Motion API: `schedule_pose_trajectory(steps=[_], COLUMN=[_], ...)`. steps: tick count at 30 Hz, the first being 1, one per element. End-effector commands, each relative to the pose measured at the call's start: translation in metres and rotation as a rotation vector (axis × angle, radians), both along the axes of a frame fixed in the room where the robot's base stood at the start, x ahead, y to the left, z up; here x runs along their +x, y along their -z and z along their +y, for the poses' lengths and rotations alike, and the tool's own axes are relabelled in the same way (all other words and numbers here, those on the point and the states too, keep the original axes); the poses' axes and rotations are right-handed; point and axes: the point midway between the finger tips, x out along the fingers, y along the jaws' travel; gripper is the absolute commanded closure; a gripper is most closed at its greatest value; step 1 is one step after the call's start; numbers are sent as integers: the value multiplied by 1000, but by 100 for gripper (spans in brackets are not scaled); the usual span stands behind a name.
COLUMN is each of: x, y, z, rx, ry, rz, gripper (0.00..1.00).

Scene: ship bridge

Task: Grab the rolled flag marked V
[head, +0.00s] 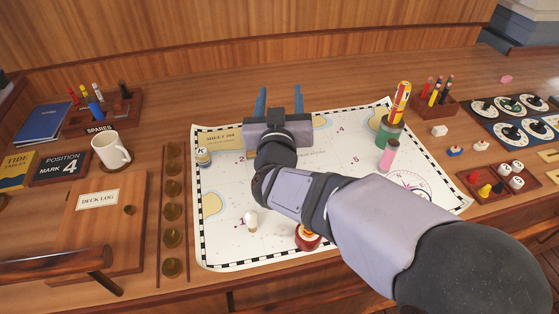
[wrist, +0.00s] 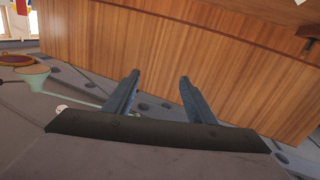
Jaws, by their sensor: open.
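My gripper (head: 280,101) is open and empty above the back edge of the chart, its two blue fingers pointing away. In the wrist view my gripper (wrist: 159,82) has nothing between its fingers; they face a wood panel. I cannot read a V on any rolled flag. A yellow and red roll (head: 402,95) stands tilted in a green holder (head: 388,133) at the chart's back right, apart from my gripper. Small red, yellow and dark rolls or pens (head: 436,92) stand in a wooden rack at the right. My arm hides part of the chart.
The white chart (head: 225,230) covers the mid desk. A mug (head: 110,150) and a SPARES rack (head: 124,117) are at left. The desk behind the chart looks clear.

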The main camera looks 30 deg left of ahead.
Motion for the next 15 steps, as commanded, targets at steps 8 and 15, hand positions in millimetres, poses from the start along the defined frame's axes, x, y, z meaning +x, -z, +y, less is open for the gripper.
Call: schedule_pose_trajectory(steps=[8,15], x=[-44,-50], y=[58,67], z=[-11,-19], rx=[94,109], ry=[153,185], rz=[27,30], gripper=[49,49])
